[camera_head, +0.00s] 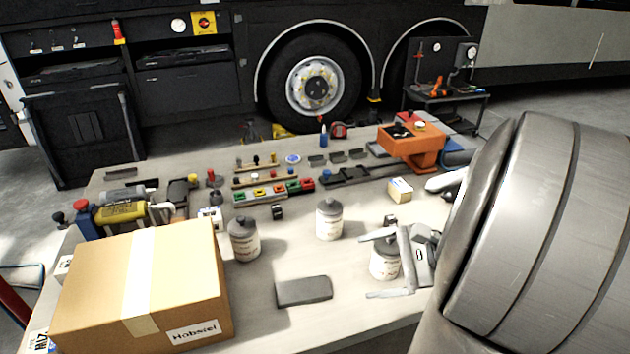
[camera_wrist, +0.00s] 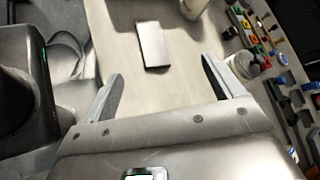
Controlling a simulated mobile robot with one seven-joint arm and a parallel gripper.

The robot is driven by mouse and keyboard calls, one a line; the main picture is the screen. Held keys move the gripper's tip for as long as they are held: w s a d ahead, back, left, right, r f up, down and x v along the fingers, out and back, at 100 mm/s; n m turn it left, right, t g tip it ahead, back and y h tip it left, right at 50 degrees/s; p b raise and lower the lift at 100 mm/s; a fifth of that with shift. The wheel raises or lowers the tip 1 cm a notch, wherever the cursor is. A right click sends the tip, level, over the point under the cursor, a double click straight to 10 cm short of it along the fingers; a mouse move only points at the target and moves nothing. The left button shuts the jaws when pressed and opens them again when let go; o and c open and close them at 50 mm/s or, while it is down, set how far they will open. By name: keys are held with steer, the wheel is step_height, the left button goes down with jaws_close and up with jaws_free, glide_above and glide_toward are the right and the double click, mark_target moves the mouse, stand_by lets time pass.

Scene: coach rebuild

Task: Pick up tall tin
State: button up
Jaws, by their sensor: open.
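A cardboard box (camera_head: 140,285) fills the table's front left. A flat dark grey block (camera_head: 303,291) lies near the front edge. Coloured blocks (camera_head: 270,192), an orange machine (camera_head: 412,148) and a small yellowish box (camera_head: 399,190) lie behind the tins. Bare table surrounds the flat block.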

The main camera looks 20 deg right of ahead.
steer(key=d+m+t, duration=0.4)
steer(key=d+m, duration=0.1)
steer(key=d, duration=0.2)
steer(key=m+t+h, duration=0.1)
steer(key=m+t, duration=0.4)
steer(key=m, duration=0.2)
glide_toward(382, 247)
steer(key=d, duration=0.1)
steer(key=w+d+f, duration=0.1)
steer(key=shift+d+f, duration=0.25)
steer(key=shift+d, duration=0.15)
steer(key=shift+w+a+f+y, duration=0.3)
steer(key=shift+a+f, duration=0.1)
steer(key=shift+f, duration=0.1)
steer(key=x, duration=1)
steer(key=shift+w+a+f, duration=0.15)
steer(key=shift+a, duration=0.1)
steer(key=shift+c, duration=0.6)
steer(key=c, duration=1.3)
